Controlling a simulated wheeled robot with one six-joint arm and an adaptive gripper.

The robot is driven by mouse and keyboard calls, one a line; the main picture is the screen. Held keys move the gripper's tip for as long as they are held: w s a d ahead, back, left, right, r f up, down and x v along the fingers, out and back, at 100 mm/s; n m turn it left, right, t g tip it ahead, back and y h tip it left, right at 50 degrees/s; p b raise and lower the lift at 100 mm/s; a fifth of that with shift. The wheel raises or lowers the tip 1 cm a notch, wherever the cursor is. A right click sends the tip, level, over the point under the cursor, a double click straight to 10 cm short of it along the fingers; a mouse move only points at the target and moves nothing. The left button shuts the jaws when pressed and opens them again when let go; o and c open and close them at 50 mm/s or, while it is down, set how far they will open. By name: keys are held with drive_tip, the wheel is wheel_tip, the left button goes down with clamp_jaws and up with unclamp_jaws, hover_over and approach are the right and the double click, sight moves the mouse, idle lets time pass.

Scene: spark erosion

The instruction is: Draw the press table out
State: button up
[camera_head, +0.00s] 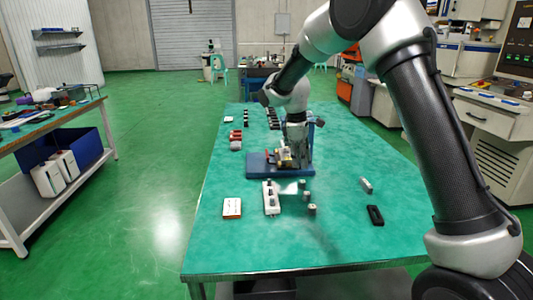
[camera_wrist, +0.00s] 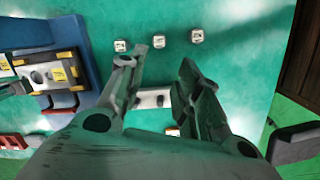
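The press has a blue base (camera_head: 265,167) and stands on the green table in the head view. A silver and yellow part on it, which looks like the press table (camera_head: 284,157), shows low at the front of my arm. In the wrist view this part (camera_wrist: 45,76) lies at the left, with yellow labels and dark edges, above blue parts (camera_wrist: 75,40). My gripper (camera_wrist: 157,64) is open, with nothing between its fingertips, to the right of the press part and apart from it in this view. In the head view the press and my arm overlap, so their gap is unclear.
A labelled box (camera_head: 232,208), a black piece (camera_head: 375,215) and a grey piece (camera_head: 366,184) lie nearby. The table's front (camera_head: 290,248) is clear.

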sight(267, 154)
drive_tip(key=w+a+f+n, duration=0.3)
drive_tip(key=w, duration=0.1)
drive_tip(key=w+a+f+n+t, duration=0.1)
drive_tip(key=w+a+f+n, duration=0.1)
drive_tip(key=w+n, duration=0.1)
drive_tip(key=w+a+f+n, duration=0.3)
drive_tip(key=w+n, duration=0.1)
drive_tip(key=w, duration=0.2)
drive_tip(key=shift+a+f+t, duration=0.3)
drive_tip(key=shift+a+f, duration=0.05)
drive_tip(key=w+n, duration=0.1)
drive_tip(key=w+a+n+t, duration=0.1)
drive_tip(key=w+n, duration=0.1)
drive_tip(key=shift+w+a+r, duration=0.1)
drive_tip(key=shift+r, duration=0.1)
drive_tip(key=w+a+r+n+t, duration=0.15)
drive_tip(key=w+r+n, duration=0.35)
drive_tip(key=n, duration=0.5)
drive_tip(key=x, duration=0.7)
drive_tip(key=shift+w+d+r, duration=0.1)
drive_tip(key=shift+w, duration=0.2)
drive_tip(key=shift+c, duration=0.4)
clamp_jaws()
